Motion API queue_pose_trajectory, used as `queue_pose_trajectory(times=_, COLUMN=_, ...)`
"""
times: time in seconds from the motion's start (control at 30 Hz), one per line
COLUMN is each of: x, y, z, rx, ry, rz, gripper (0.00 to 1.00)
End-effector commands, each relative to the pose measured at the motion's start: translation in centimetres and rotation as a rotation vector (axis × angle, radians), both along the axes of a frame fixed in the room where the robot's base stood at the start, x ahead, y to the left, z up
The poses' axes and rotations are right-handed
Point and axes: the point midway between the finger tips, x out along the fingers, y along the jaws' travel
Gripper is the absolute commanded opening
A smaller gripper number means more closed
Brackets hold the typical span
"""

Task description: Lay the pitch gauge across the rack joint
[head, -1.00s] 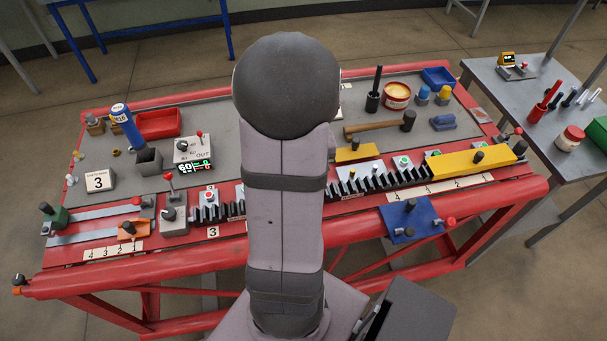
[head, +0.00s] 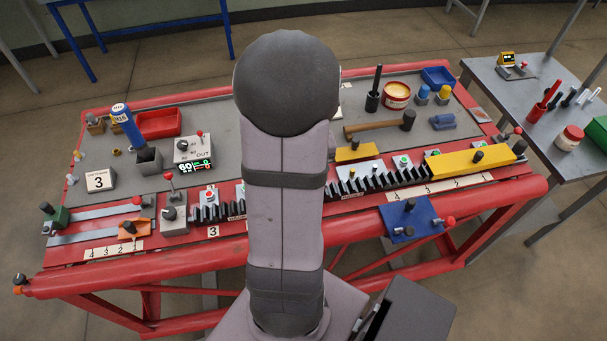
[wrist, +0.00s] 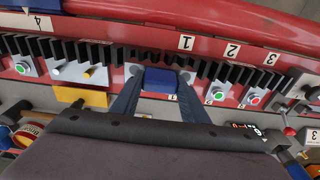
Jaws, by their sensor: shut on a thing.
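My gripper (wrist: 161,84) shows in the wrist view, its two blue-grey fingers shut on a small blue block, which looks like the pitch gauge (wrist: 160,77). The block is over or against the black toothed rack (wrist: 103,52), near the middle of the picture; I cannot tell whether it touches the teeth. The rack runs on to the right of the fingers in the wrist view. In the head view the rack shows on both sides of my arm (head: 386,180), but my arm hides the gripper, the gauge and the middle of the rack. The joint itself is not clearly visible.
The rack lies along the front of a red-framed bench (head: 400,215). A yellow bar (head: 475,160) lies at its right end. A control box (head: 193,148), mallet (head: 380,125) and red tray (head: 158,124) stand behind. A blue plate (head: 408,222) hangs at the front.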

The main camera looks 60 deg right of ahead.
Motion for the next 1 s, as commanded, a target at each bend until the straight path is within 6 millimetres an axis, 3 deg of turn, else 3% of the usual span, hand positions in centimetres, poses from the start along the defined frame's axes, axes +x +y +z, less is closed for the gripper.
queue_pose_trajectory(times=1.0, x=0.0, y=0.0, z=-1.0, rx=-0.001, ry=-0.001, rz=0.0, gripper=0.05)
